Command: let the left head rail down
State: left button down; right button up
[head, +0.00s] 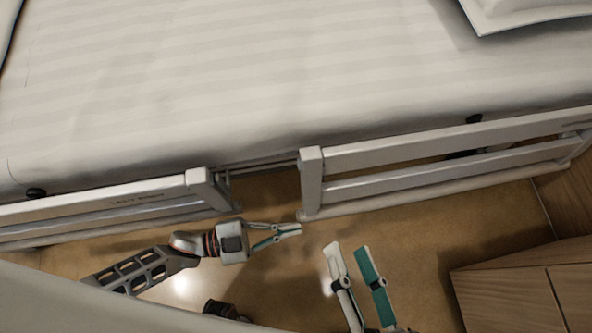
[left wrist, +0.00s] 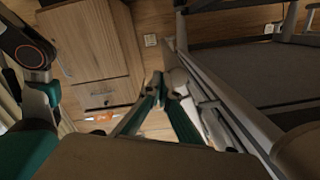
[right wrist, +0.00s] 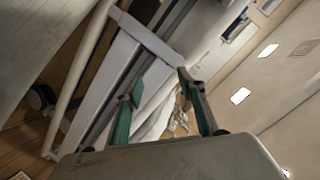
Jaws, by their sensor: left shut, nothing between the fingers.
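The left head rail (head: 440,145) is the pale barred rail on the pillow side, at the right in the head view. Its end post (head: 311,183) stands at the gap between the two rails. My left gripper (head: 298,229) is shut and empty, just below the foot of that post in the picture. In the left wrist view its fingertips (left wrist: 160,88) meet beside a pale rail. My right gripper (head: 348,248) is open and empty, below the head rail in the picture. In the right wrist view its fingers (right wrist: 157,86) are spread near pale rail bars. No release catch is clearly visible.
A second rail (head: 120,200) with blurred lettering runs along the bed at left. The mattress (head: 220,90) fills the upper part, with a pillow (head: 530,10) at top right. A wooden cabinet (head: 510,285) stands at lower right. Bare floor (head: 420,230) lies between cabinet and rail.

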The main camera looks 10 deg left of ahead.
jog(key=shift+c, duration=1.2)
pick_arm(q)
jog(key=v, duration=1)
jog(key=shift+a, duration=0.2)
pick_arm(e)
grip_shut()
